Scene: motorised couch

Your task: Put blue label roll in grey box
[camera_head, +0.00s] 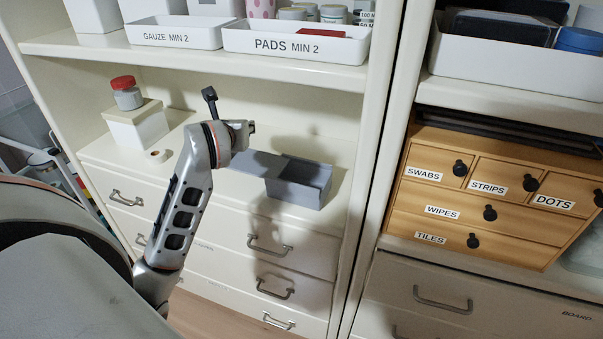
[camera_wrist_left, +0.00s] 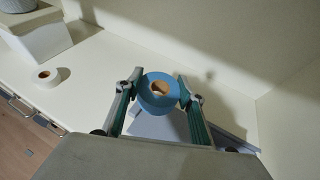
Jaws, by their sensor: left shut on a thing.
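The blue label roll (camera_wrist_left: 160,101) with a tan core is held between the two fingers of my left gripper (camera_wrist_left: 160,88) in the left wrist view. My left arm hides the roll in the head view. The open grey box (camera_head: 300,181) stands on the cabinet counter, to the right of my left wrist. A flat grey panel (camera_head: 257,163) lies or extends to the box's left. A grey surface shows below the roll in the left wrist view (camera_wrist_left: 165,128); how far the roll is above it I cannot tell. My right gripper is not in view.
A white roll (camera_head: 157,156) lies on the counter to the left. A white box (camera_head: 137,127) with a red-capped jar (camera_head: 126,93) stands behind it. A shelf with labelled trays (camera_head: 296,41) is above. The cabinet's upright (camera_head: 367,150) is close right of the grey box.

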